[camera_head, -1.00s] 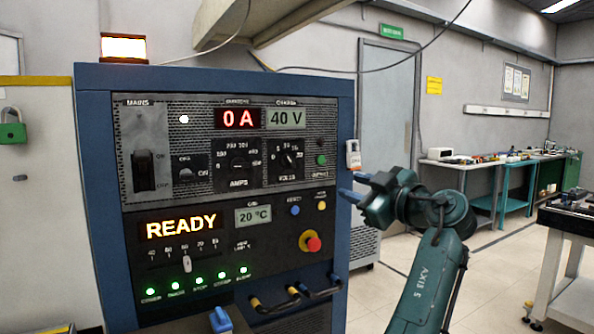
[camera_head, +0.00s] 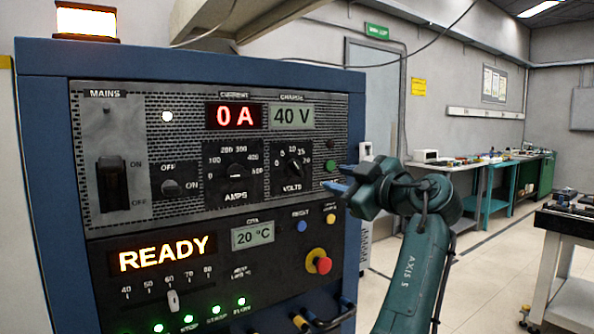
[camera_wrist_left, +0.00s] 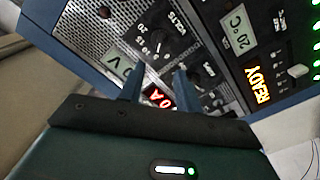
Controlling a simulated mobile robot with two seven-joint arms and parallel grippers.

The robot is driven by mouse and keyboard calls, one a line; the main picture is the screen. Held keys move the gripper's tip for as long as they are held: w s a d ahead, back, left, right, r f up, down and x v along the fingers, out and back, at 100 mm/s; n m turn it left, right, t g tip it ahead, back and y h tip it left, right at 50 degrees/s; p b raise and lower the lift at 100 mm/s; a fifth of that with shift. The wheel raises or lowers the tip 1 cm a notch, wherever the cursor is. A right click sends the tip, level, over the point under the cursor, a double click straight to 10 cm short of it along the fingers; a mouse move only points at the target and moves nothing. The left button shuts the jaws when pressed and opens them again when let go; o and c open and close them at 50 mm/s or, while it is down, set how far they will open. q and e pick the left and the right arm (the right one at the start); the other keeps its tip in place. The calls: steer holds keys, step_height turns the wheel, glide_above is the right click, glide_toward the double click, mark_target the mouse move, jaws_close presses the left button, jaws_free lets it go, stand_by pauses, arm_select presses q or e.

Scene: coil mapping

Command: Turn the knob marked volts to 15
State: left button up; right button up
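The volts knob (camera_head: 294,165) is a small black dial on the upper right of the blue cabinet's panel, with a scale from 0 to 20. It also shows in the left wrist view (camera_wrist_left: 157,44). I cannot read its pointer surely. My left gripper (camera_head: 339,180) is just right of the knob and below its height, apart from it, with two blue fingers spread. In the left wrist view the empty fingers (camera_wrist_left: 158,82) stand apart before the panel. My right gripper is not in view.
The amps knob (camera_head: 237,171) is left of the volts knob. Displays above read 0 A (camera_head: 234,116) and 40 V (camera_head: 291,116). Open floor and benches (camera_head: 487,162) lie to the right.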

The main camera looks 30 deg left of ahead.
mark_target(299, 169)
arm_select(q)
steer(key=p+x, duration=0.2)
steer(key=x, duration=1)
steer(key=shift+a, duration=0.4)
steer(key=shift+c, duration=0.2)
jaws_close()
